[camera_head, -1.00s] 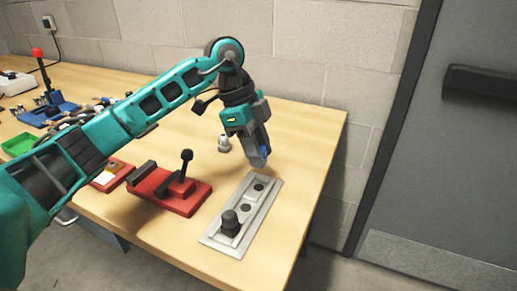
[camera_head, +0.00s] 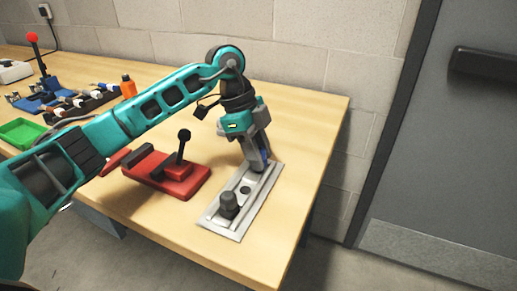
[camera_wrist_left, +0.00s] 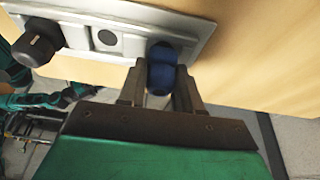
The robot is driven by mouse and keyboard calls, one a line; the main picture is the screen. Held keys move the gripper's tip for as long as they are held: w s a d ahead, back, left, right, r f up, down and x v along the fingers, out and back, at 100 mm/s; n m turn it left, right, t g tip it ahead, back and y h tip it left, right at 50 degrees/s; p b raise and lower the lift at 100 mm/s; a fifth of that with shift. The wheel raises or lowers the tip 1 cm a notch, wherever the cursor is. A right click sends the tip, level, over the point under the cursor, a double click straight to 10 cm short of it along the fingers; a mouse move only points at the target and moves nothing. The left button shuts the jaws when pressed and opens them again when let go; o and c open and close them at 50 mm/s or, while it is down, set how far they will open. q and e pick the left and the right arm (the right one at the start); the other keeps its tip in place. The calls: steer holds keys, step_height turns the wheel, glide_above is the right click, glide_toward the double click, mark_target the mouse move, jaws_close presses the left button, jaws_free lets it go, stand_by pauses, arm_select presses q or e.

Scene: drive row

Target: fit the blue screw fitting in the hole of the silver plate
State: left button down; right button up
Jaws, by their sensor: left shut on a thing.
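The silver plate (camera_head: 222,227) lies on the table near its right end, with a dark knob (camera_head: 229,205) on its near part and a dark hole (camera_head: 245,190) in its middle. My left gripper (camera_head: 262,165) is shut on the blue screw fitting (camera_head: 265,155) at the plate's far end. The wrist view shows the blue fitting (camera_wrist_left: 161,70) between the fingers (camera_wrist_left: 160,92), over the plate's edge (camera_wrist_left: 205,45). A round hole (camera_wrist_left: 107,38) is open beside it. Whether the fitting touches the plate or sits in a hole is hidden. My right gripper is not in view.
A red base with a black lever (camera_head: 180,165) stands left of the plate. A green tray (camera_head: 20,133), a blue base with a red-knobbed lever (camera_head: 42,88) and an orange piece (camera_head: 128,86) are farther left. Bare table lies right of the plate.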

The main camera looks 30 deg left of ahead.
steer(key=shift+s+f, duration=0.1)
arm_select(q)
steer(key=shift+f, duration=0.35)
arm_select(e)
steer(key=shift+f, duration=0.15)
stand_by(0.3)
arm_select(q)
steer(key=c, duration=0.7)
jaws_free()
steer(key=p+v, duration=0.2)
steer(key=v, duration=1.1)
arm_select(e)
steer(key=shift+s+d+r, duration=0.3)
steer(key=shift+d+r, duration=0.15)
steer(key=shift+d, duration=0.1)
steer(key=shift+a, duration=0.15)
